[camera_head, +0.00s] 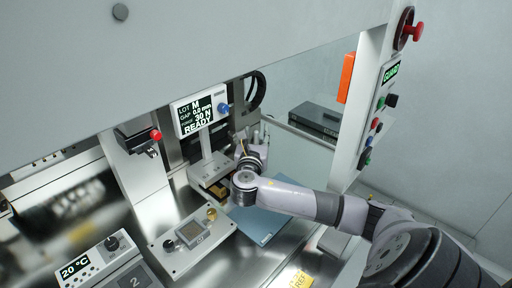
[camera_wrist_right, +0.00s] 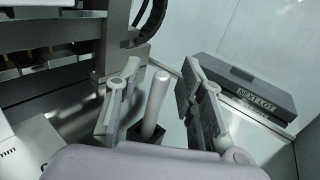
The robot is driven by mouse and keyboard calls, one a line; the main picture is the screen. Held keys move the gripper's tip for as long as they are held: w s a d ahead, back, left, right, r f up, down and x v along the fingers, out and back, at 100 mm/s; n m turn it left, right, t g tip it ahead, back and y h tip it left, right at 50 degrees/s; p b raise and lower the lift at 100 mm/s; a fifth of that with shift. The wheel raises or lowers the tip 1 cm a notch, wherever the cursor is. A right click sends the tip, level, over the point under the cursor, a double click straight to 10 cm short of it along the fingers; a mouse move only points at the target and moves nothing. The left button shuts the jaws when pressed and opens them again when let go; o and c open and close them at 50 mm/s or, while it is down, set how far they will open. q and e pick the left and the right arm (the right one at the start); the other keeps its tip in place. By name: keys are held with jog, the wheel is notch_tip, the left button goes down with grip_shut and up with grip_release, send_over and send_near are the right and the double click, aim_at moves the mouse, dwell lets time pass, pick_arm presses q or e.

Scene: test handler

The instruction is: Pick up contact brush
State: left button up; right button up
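A pale rod-like handle (camera_wrist_right: 156,102), which looks like the contact brush, stands nearly upright in a dark square holder (camera_wrist_right: 146,135) in the right wrist view. Its lower end is hidden in the holder. My right gripper (camera_wrist_right: 161,78) is open, with one finger on each side of the handle. Gaps show between the handle and both fingers. In the head view my right gripper (camera_head: 243,143) is small and partly hidden by its wrist, beside the display post, and I cannot make out the brush there. My left gripper is not in view.
A dark box marked NEXT LOT (camera_wrist_right: 243,88) lies right of the gripper. The READY display (camera_head: 198,112) stands close on the left. A blue mat (camera_head: 257,222) lies below the wrist. A panel post with buttons (camera_head: 378,110) rises near my right arm.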

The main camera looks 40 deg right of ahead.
jog(key=shift+s, duration=0.1)
jog(key=shift+c, duration=1.3)
grip_shut()
jog(key=shift+r, duration=0.1)
